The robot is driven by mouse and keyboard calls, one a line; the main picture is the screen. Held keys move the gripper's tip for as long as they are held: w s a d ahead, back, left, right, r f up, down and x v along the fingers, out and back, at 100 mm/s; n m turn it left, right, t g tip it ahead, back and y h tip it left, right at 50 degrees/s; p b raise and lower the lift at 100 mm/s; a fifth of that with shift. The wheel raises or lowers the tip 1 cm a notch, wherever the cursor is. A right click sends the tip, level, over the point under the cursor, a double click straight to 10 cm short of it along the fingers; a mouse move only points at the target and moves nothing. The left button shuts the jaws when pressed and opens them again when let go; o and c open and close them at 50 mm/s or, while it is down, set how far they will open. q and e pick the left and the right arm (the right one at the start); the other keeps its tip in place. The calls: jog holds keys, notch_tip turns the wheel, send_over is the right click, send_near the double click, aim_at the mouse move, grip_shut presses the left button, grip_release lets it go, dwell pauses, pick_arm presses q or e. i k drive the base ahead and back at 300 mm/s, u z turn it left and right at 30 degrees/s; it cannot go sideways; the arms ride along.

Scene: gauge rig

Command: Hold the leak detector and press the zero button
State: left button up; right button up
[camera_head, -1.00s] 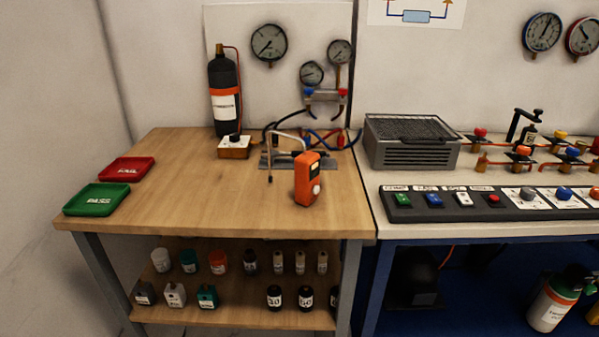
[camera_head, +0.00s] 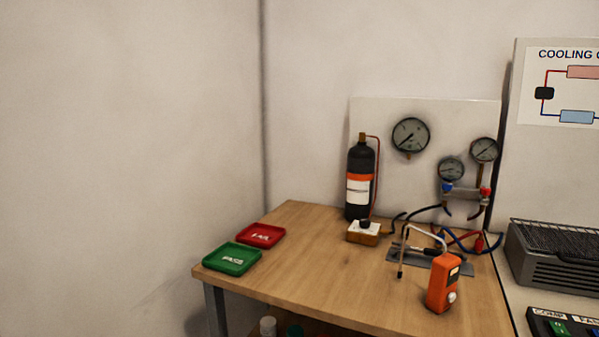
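The orange leak detector (camera_head: 442,284) stands upright near the front right of the wooden table. Neither of my grippers is in view.
The wooden table (camera_head: 300,262) holds a green PASS tray (camera_head: 232,258), a red tray (camera_head: 261,235), a black gas cylinder (camera_head: 360,180) and a small box with a dark knob (camera_head: 363,232). Gauges and hoses stand behind. A grey grilled unit (camera_head: 556,262) is right. The table's front middle is clear.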

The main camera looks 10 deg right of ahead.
aim_at(452, 297)
jog(key=u, duration=0.6)
jog(key=i, duration=1.05)
jog(key=z, duration=2.05)
